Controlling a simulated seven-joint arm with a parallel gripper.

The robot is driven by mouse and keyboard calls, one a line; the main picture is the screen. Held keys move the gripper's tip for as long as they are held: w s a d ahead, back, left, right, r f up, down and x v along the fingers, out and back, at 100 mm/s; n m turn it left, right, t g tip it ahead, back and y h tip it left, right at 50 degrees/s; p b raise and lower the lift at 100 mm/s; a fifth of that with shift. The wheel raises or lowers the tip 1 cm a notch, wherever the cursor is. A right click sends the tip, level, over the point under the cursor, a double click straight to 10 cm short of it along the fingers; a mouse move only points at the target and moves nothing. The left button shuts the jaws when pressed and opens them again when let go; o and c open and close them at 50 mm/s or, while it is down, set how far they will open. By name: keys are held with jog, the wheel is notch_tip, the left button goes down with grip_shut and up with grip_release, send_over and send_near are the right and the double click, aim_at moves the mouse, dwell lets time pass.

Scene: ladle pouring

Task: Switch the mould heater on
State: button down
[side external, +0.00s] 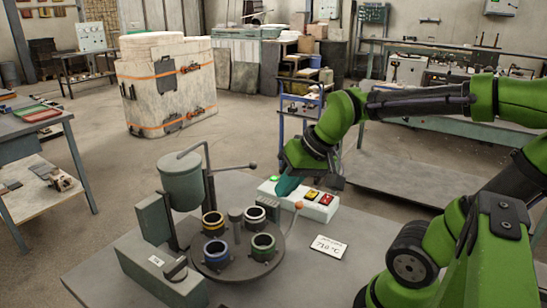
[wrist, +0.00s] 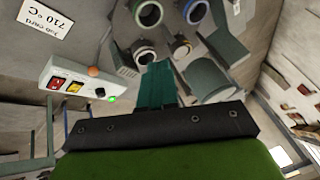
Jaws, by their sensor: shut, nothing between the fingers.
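A pale control box (side external: 322,212) stands on the grey bench, with a red switch (side external: 326,198) and a yellow switch (side external: 311,195) on its top. I cannot read which one is the mould heater's. My gripper (side external: 287,187) has teal fingers, shut and empty, over the box's left part in the side view. Contact cannot be told. The fingers also show in the wrist view (wrist: 158,68).
A round turntable (side external: 237,268) carries several ring-topped moulds. An orange-knobbed lever (side external: 298,205) rises close in front of the box. A 710 °C card (side external: 328,246) lies on the bench (side external: 350,205).

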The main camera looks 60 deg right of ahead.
jog(key=w+d+g, duration=0.2)
jog(key=w+d, duration=0.3)
jog(key=d, duration=0.5)
jog(key=n+g, duration=0.2)
jog(key=g, duration=0.1)
send_over(309, 195)
notch_tip(309, 195, down, 5)
jog(key=d+n, duration=0.1)
jog(key=n, duration=0.1)
jog(key=d+r+n+g, duration=0.1)
jog(key=n, duration=0.1)
jog(key=shift+s+r, duration=0.1)
jog(key=shift+r, duration=0.2)
jog(key=f, duration=0.4)
jog(key=a+f, duration=0.1)
jog(key=f, duration=0.9)
jog(key=shift+a, duration=0.4)
